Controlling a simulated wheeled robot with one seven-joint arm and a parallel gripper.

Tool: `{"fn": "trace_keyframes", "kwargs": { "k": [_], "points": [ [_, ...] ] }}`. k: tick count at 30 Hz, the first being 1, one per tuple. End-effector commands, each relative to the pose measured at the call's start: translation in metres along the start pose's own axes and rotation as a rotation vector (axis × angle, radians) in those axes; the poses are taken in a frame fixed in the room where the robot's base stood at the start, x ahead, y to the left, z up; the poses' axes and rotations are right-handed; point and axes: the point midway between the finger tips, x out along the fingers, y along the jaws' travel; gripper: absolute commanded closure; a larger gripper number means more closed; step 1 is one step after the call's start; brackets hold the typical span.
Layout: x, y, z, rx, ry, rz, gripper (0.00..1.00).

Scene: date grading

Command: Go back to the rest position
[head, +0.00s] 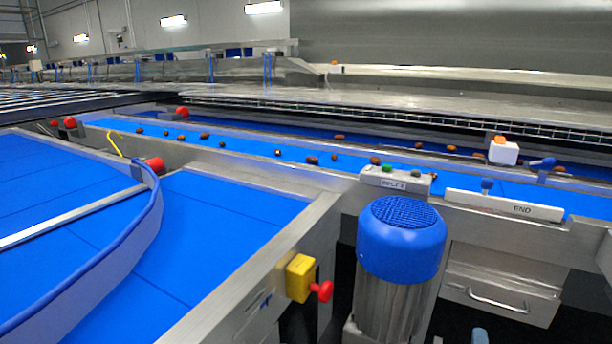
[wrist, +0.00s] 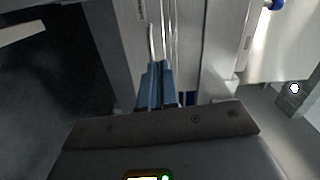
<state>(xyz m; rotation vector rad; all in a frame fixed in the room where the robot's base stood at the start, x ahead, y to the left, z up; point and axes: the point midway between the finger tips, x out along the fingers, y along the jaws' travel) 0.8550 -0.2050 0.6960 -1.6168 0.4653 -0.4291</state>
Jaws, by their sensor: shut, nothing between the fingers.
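My gripper (wrist: 158,72) shows in the wrist view, its two blue-grey fingers side by side and shut with nothing between them. The fingers point towards a pale metal surface with a long bar handle (wrist: 165,30). I cannot tell how far they are from it. In the head view, a small blue-grey piece (head: 480,336) shows at the bottom edge; I cannot tell if it is my gripper. The rest of my arm is out of the head view.
Several brown dates (head: 312,160) lie scattered along a blue belt (head: 245,149). A blue-capped motor (head: 400,240), a yellow box with a red knob (head: 300,278) and a metal drawer (head: 500,295) stand in front. A white END plate (head: 505,205) edges the belt.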

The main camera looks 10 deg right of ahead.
Motion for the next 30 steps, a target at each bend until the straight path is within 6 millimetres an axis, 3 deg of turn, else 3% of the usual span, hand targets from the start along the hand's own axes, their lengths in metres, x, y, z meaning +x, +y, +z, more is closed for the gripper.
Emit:
{"fn": "trace_keyframes", "kwargs": {
  "k": [7, 14, 23, 30],
  "points": [
    [-0.109, 0.008, -0.01, -0.3, -0.119, -0.017, 1.0],
    [-0.209, -0.007, -0.021, -0.58, -0.237, -0.051, 1.0],
    [-0.328, -0.053, -0.041, -0.926, -0.392, -0.108, 1.0],
    [-0.407, -0.111, -0.058, -1.19, -0.508, -0.169, 1.0]
  ]
}}
